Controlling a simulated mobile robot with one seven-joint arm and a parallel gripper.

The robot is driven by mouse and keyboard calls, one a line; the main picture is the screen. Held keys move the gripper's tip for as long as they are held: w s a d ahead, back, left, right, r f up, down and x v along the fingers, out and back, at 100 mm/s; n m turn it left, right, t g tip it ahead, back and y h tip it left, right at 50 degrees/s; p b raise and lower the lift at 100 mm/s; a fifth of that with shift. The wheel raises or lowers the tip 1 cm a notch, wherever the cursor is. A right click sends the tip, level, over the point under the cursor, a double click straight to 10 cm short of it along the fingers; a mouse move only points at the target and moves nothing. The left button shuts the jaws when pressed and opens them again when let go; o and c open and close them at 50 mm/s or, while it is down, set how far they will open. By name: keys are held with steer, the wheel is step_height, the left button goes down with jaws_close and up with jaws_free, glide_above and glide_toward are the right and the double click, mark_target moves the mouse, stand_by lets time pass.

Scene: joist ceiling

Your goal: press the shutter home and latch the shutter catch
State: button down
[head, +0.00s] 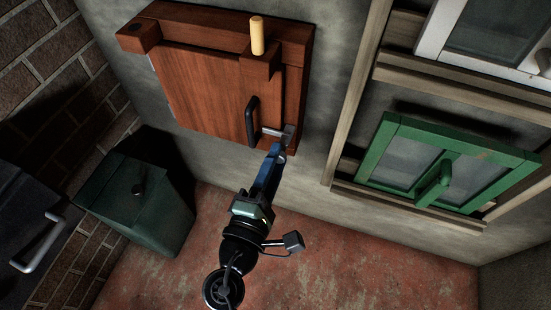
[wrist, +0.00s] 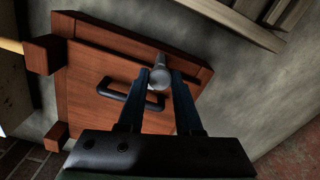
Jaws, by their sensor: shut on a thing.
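The shutter (head: 205,90) is a reddish-brown wooden panel with a black bar handle (head: 251,121), set in a wooden frame on the wall. It also shows in the wrist view (wrist: 92,92). I cannot tell whether it sits fully flush in its frame. The shutter catch (head: 275,132) is a grey metal piece at the panel's lower right, by the frame. In the wrist view its rounded grey end (wrist: 160,76) lies between my fingertips. My gripper (head: 277,149) has blue fingers and is shut on the catch. The fingers hide part of the catch.
A pale yellow peg (head: 257,36) stands out at a wooden block on the shutter's upper right. A green-framed window (head: 440,165) with a green handle is to the right. A dark green bin (head: 140,205) stands at lower left. The red floor (head: 350,255) is clear.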

steer(key=c, duration=0.6)
jaws_free()
steer(key=p+v, duration=0.1)
steer(key=v, duration=1.2)
